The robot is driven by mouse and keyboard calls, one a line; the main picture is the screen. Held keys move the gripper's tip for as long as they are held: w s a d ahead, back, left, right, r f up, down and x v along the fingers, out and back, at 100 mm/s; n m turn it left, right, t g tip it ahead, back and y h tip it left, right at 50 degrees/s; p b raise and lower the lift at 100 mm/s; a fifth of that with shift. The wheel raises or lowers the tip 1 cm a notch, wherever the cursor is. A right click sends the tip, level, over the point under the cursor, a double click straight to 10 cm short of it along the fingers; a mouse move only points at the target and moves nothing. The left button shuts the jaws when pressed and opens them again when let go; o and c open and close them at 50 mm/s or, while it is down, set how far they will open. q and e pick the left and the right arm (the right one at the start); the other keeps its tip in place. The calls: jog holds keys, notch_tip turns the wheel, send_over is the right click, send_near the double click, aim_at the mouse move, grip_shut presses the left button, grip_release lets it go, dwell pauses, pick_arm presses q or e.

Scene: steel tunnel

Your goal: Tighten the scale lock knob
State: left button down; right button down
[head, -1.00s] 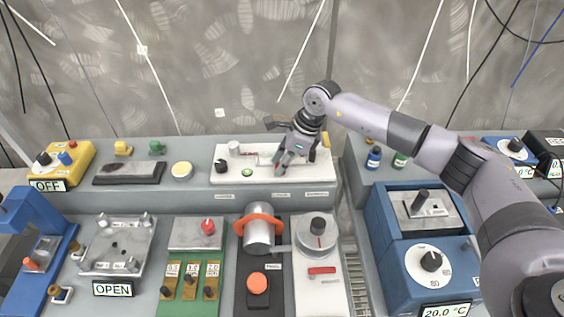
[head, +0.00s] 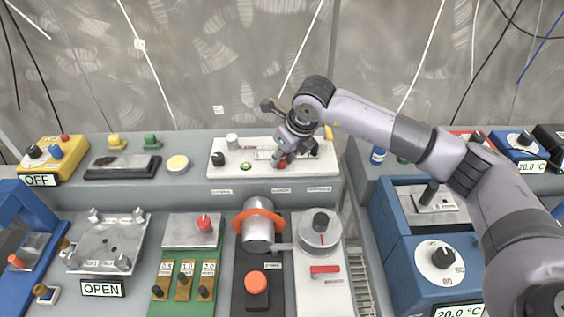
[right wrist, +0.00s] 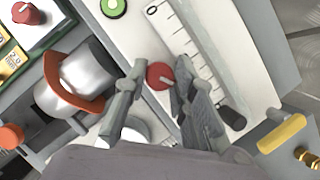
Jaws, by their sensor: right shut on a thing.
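The scale lock knob is a small red knob (right wrist: 160,76) beside a ruled white scale (right wrist: 195,50) in the right wrist view. In the head view the red knob (head: 279,163) shows at my fingertips, partly hidden by them, on the white scale panel (head: 230,170). My right gripper (right wrist: 160,70) has one finger on each side of the knob and is shut on it. It also shows in the head view (head: 281,156), reaching down to the panel from the right. The way the knob is turned cannot be made out. My left gripper is not in view.
A green-ringed button (right wrist: 113,5) and a dark cylindrical knob (right wrist: 231,118) are close by on the panel. A silver cylinder with an orange collar (head: 258,235) stands in front. A yellow handle (right wrist: 282,134) lies to the right in the wrist view.

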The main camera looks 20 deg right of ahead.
jog(key=m+h+b, duration=0.1)
jog(key=m+b, duration=0.1)
jog(key=m, duration=0.1)
jog(key=m+h+b, duration=0.1)
jog(key=m+b, duration=0.2)
jog(key=shift+a+f, duration=0.15)
jog(key=shift+m+h+b, duration=1)
jog(key=shift+m+b, duration=0.5)
jog(key=shift+m, duration=0.7)
jog(key=shift+r, duration=0.2)
jog(key=c, duration=1.3)
grip_release()
jog(key=shift+c, duration=0.2)
jog(key=v, duration=1.2)
jog(key=shift+w+a, duration=0.1)
jog(key=shift+w, duration=0.05)
